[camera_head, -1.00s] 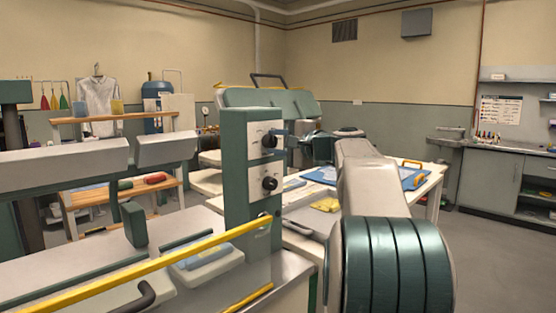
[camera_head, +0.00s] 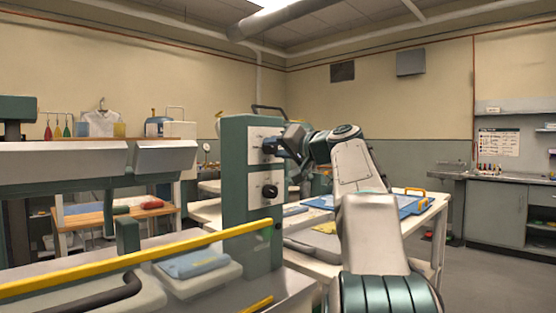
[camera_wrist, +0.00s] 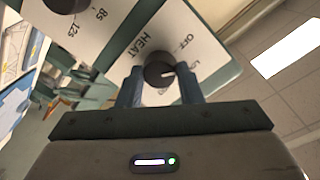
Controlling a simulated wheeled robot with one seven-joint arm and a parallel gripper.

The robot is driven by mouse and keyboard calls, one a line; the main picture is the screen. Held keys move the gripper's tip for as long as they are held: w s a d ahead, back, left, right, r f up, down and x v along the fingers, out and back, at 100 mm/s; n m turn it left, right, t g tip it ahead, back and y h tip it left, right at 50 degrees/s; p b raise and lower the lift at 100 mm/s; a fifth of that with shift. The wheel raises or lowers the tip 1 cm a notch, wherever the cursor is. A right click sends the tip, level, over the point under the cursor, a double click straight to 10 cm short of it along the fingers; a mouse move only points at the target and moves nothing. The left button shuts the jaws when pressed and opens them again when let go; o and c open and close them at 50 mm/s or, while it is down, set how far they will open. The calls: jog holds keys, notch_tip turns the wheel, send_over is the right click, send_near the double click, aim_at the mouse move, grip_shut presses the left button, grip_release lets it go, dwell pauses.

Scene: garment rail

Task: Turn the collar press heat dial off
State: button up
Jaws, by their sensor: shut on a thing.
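The collar press control box (camera_head: 237,180) is a green post with two white dial plates. The upper plate carries the dark round heat dial (camera_wrist: 157,70), marked HEAT and OFF in the wrist view. My gripper (camera_wrist: 160,78) is shut on this dial, one blue-grey finger on each side. A white pointer mark on the dial faces right, towards a partly hidden mark beside OFF, not OFF itself. In the head view my gripper (camera_head: 283,146) covers most of the upper dial. The lower dial (camera_head: 270,191) is free; it also shows in the wrist view (camera_wrist: 66,4), with numbers beside it.
A yellow bar (camera_head: 130,262) runs across the press front, below the box. A blue folded cloth (camera_head: 193,263) lies on a pad left of the box. A white table (camera_head: 437,207) with a blue board (camera_head: 415,206) stands behind my arm. Open floor lies to the right.

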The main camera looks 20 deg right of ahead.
jog(key=n+b, duration=0.2)
jog(key=n, duration=0.2)
jog(key=shift+f+b, duration=0.2)
jog(key=shift+b, duration=0.1)
jog(key=shift+n+t+b, duration=0.3)
jog(key=shift+n+b, duration=0.2)
jog(key=shift+n, duration=0.4)
jog(key=shift+r, duration=0.1)
jog(key=o, duration=1)
jog(key=b+v, duration=0.1)
jog(key=v, duration=1.2)
jog(key=shift+s+d+r+b, duration=0.1)
jog(key=shift+s+b, duration=0.25)
jog(key=shift+b, duration=0.05)
